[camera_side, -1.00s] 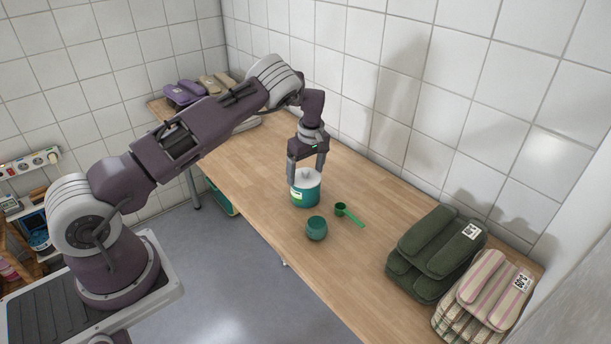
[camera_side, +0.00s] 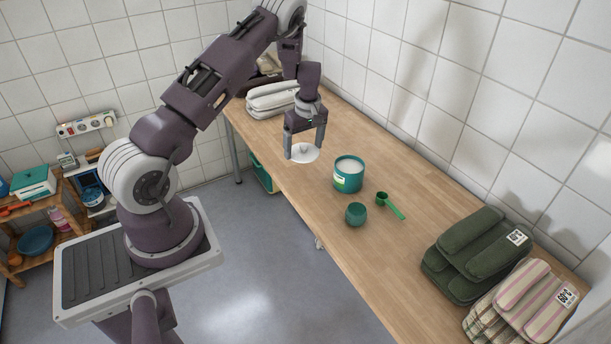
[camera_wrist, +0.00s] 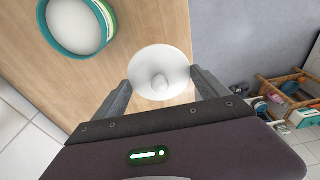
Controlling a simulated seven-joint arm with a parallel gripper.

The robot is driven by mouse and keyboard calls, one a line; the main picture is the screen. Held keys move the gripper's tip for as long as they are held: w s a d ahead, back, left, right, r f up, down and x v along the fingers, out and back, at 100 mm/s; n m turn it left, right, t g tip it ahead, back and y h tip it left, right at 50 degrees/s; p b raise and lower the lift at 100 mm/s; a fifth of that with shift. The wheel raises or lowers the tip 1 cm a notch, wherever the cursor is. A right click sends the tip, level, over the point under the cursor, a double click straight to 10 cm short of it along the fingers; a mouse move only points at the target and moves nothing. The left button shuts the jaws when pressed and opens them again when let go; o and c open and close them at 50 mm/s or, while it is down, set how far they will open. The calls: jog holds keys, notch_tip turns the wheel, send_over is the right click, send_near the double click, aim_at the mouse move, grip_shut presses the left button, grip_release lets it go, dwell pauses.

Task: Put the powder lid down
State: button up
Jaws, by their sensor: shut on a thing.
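The powder lid (camera_side: 301,156), a white disc with a knob, is between the fingers of my gripper (camera_side: 304,149), over the table's near-left part. My gripper is shut on it. The wrist view shows the lid (camera_wrist: 149,62) face on, with its knob between the fingertips (camera_wrist: 160,88). The lid looks level; whether its underside touches the table I cannot tell. The teal powder tub (camera_side: 348,183) stands open to the right of the lid, with white powder inside. The tub (camera_wrist: 47,38) is also at upper left in the wrist view.
Folded green towels (camera_side: 474,252) and striped towels (camera_side: 522,303) are at the right end. Pale folded towels (camera_side: 270,100) lie behind my gripper. The table's front edge is close to the lid.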

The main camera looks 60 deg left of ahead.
aim_at(303, 177)
notch_tip(303, 177, down, 9)
jog(key=shift+f, duration=0.1)
